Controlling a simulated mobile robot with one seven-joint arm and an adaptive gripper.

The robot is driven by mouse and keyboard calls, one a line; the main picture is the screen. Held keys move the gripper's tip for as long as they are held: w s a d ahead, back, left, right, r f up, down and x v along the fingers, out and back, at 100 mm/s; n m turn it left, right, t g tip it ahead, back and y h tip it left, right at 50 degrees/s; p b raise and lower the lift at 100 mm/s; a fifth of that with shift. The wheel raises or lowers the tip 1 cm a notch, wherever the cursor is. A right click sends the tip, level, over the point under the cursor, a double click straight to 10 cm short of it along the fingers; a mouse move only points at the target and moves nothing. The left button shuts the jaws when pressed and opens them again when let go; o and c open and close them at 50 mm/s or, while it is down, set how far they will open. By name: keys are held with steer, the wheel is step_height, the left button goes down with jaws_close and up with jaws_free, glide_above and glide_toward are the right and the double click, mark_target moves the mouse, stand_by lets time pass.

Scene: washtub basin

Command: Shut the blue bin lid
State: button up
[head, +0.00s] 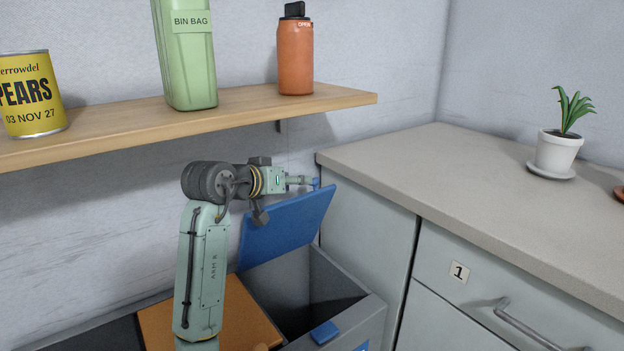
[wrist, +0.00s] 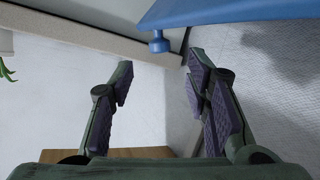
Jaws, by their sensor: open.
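The blue lid (head: 289,226) stands raised and tilted at the back of its grey bin (head: 364,322), whose inside is open to view. A blue knob (head: 315,182) sticks out at the lid's upper edge. In the wrist view the lid (wrist: 240,10) crosses the top and its knob (wrist: 158,42) hangs just beyond the fingertips. My gripper (head: 305,181) is at the lid's upper edge, close to the knob. In the wrist view its two fingers (wrist: 160,72) are apart with nothing between them. I cannot tell whether a finger touches the lid.
An orange-brown lid (head: 238,318) lies flat left of the bin, partly behind my arm. The grey counter (head: 440,165) stands close on the right, with a potted plant (head: 557,152) on it. A wooden shelf (head: 245,104) above carries a can, a green container and an orange bottle.

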steer(key=p+x, duration=0.1)
steer(key=x, duration=0.7)
steer(key=shift+c, duration=0.2)
jaws_close()
stand_by(0.5)
